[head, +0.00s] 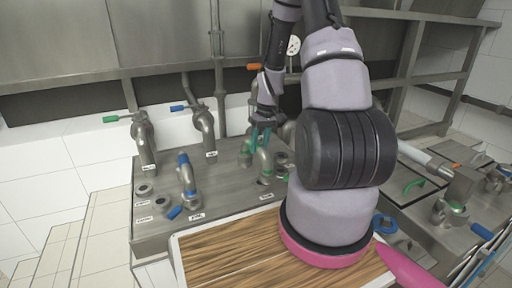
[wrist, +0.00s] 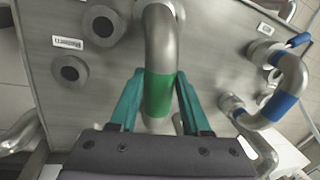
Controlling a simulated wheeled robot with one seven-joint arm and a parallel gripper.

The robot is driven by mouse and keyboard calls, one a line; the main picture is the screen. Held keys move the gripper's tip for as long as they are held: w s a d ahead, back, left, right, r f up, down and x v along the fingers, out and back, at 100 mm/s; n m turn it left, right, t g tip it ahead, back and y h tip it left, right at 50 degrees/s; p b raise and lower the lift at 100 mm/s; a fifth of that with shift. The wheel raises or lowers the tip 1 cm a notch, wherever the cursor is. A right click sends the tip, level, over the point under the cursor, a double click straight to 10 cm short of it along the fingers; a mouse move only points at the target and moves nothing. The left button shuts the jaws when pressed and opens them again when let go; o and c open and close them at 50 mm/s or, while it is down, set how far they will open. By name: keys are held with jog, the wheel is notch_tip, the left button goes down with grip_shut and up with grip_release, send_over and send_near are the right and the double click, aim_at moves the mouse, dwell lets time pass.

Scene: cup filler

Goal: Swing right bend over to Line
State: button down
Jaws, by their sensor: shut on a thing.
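The right bend is a steel pipe bend with a green band (wrist: 160,92); it stands on the steel bench top, left of my upper arm in the head view (head: 265,168). My gripper (head: 260,138) reaches down at it from behind. In the wrist view its teal fingers (wrist: 160,78) are on both sides of the green band, shut on the bend. The second bend, with a blue band (head: 187,174), stands to the left in the head view and at the right of the wrist view (wrist: 281,103). Port labels are too small to read, so I cannot tell which is Line.
Open round ports show at the bench's left (head: 144,190) and in the wrist view (wrist: 70,70). Wall pipes with a green-handled valve (head: 112,119) and a blue-handled valve (head: 178,108) rise behind. A wooden board (head: 225,250) lies in front. My arm hides the bench's right part.

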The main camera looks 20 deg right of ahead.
jog(key=shift+w+d+n+g, duration=0.15)
jog(key=shift+w+d+n, duration=0.25)
jog(key=shift+d+n, duration=0.45)
jog(key=shift+w+d+n+g, duration=0.2)
jog(key=shift+w+d+n, duration=0.2)
jog(key=shift+d+n, duration=0.5)
jog(key=shift+w+d+n+g, duration=0.15)
jog(key=shift+w+d+n, duration=0.35)
jog(key=shift+n, duration=0.65)
jog(key=shift+s, duration=0.1)
jog(key=shift+h, duration=0.3)
jog(key=shift+c, duration=1.8)
grip_release()
jog(key=shift+r, duration=0.1)
notch_tip(320, 180, up, 10)
jog(key=w+d, duration=0.1)
jog(key=shift+w+d+r, duration=0.15)
jog(key=shift+d+r, duration=0.05)
jog(key=shift+d, duration=0.15)
